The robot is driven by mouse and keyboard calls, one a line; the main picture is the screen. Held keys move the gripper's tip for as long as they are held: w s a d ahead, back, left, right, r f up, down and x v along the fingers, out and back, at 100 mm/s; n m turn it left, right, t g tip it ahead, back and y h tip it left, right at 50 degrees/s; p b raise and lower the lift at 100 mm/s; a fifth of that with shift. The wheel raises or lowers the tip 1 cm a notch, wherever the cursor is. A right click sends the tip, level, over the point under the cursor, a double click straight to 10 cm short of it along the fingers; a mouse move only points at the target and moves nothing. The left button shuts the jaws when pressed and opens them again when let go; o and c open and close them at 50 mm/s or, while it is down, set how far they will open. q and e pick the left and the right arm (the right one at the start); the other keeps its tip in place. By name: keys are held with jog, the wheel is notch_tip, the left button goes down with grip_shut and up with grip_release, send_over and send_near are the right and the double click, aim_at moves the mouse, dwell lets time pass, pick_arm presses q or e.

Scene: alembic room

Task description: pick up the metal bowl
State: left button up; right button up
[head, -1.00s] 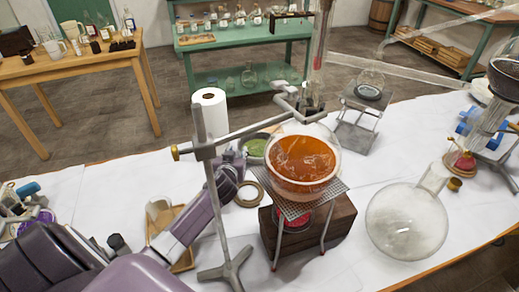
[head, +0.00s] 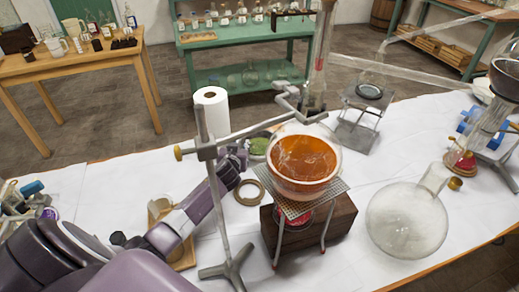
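The metal bowl (head: 267,156) holds something green and stands on the white-covered table behind the tripod, beside the paper roll. Its left side is hidden by my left gripper, and its right side is partly behind the glass vessel and clamp. My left gripper (head: 238,156) reaches in from the lower left, behind the upright stand rod, and is at the bowl's left edge. Its fingers are small, dark and partly hidden, so I cannot tell whether they are open or touch the bowl. My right gripper is not in view.
A metal stand (head: 219,215) rises in front of my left arm. A glass vessel of orange liquid (head: 303,162) sits on a wire-gauze tripod over a wooden block (head: 335,217). A paper roll (head: 212,112), a ring (head: 248,193) and a large round flask (head: 405,222) stand nearby.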

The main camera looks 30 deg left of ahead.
pick_arm(q)
grip_shut()
jog(key=shift+r, duration=0.15)
notch_tip(320, 180, up, 10)
dwell(0.5)
